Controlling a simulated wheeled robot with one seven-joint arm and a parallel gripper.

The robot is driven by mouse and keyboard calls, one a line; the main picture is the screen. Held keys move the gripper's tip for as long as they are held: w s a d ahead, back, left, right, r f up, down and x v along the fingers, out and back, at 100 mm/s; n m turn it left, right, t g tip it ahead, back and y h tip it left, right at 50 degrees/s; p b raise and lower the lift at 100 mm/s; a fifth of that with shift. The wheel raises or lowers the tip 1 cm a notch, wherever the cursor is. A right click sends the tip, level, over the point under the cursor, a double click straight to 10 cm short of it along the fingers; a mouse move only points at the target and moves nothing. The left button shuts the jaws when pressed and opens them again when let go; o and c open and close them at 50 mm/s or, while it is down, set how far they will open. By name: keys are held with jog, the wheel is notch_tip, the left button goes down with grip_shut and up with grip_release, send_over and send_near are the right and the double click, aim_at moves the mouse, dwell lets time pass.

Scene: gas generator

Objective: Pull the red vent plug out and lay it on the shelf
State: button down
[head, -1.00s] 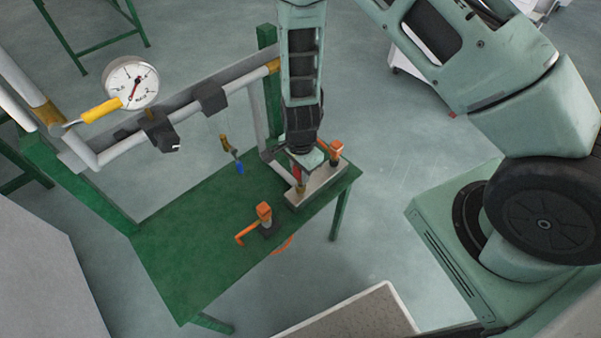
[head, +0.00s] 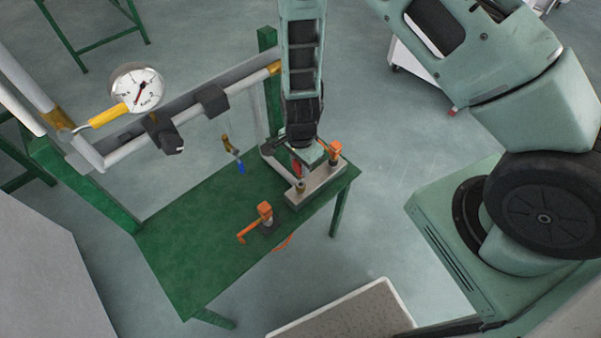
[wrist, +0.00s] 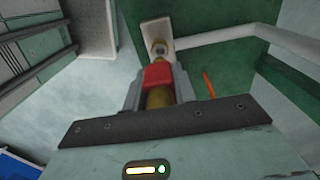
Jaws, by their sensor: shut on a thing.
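My gripper (head: 301,170) points down over the pale base block (head: 322,187) at the right end of the green table top. It is shut on the red vent plug (wrist: 157,75), whose brass part (wrist: 160,96) shows between the fingers in the wrist view. In the head view a little of the red plug (head: 297,167) shows under the gripper, above a brass fitting (head: 300,186) on the block. The fitting also shows beyond the plug in the wrist view (wrist: 160,48). I cannot tell whether plug and fitting are apart.
An orange-handled valve (head: 335,151) stands on the block close right of my gripper. Another orange valve (head: 265,213) stands on the green table top (head: 195,240), whose left part is clear. A pipe with a gauge (head: 137,89) and a hanging blue-tipped tag (head: 240,168) are behind.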

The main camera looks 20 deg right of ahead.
jog(key=shift+r, duration=0.15)
jog(key=shift+r+p, duration=1.3)
jog(key=shift+r, duration=0.2)
dwell(0.7)
